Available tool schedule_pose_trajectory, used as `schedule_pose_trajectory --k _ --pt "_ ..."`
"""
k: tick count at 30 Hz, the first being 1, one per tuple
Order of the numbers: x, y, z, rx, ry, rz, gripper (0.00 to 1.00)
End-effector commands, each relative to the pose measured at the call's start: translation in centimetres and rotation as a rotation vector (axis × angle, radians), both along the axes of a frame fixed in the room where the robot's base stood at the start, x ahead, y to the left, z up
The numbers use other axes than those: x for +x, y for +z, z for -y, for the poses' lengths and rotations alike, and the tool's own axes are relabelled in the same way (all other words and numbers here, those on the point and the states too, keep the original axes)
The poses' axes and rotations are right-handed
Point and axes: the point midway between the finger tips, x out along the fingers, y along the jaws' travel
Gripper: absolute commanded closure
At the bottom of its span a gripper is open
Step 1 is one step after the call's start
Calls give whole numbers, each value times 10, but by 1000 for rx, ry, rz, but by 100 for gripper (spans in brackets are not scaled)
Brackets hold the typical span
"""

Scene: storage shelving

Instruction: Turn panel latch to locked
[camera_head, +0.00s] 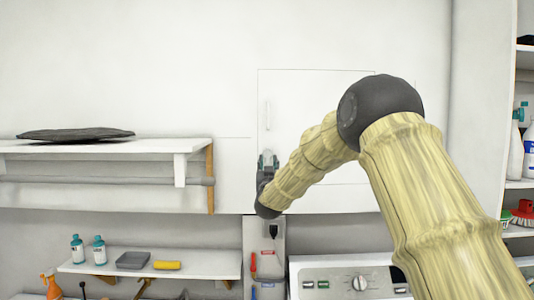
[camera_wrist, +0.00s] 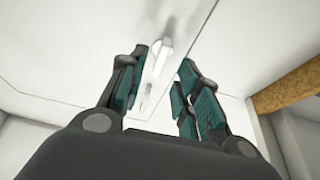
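A flat white panel (camera_head: 310,95) is set in the wall, outlined by thin seams. A slim vertical white handle (camera_head: 267,114) is on its left side. My gripper (camera_head: 267,160) is in front of the panel's lower left edge, below that handle. In the wrist view my gripper (camera_wrist: 164,76) has its two dark and teal fingers apart. A white elongated piece, seemingly the latch (camera_wrist: 157,60), lies between them, nearer the left finger; I cannot tell whether they touch. In the head view my gripper and arm hide that spot. I cannot read the latch's setting.
A wall shelf (camera_head: 110,146) with a dark flat item and a rod below is to the left. A lower shelf (camera_head: 200,265) holds bottles, a grey box and a yellow roll. A white appliance (camera_head: 330,282) with a dial is below. Stocked shelving (camera_head: 520,184) is at right.

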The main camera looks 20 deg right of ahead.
Motion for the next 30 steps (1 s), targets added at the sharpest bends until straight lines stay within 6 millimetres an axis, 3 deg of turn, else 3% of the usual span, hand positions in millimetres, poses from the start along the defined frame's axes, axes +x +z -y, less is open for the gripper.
schedule_pose_trajectory --k 4,12,24,26,30 --pt "20 13 5 1 0 0 67" --pt "42 19 9 0 2 -1 67" --pt "47 20 10 0 2 0 67" --pt "47 20 10 0 2 0 74" --pt "47 20 10 0 2 0 100"
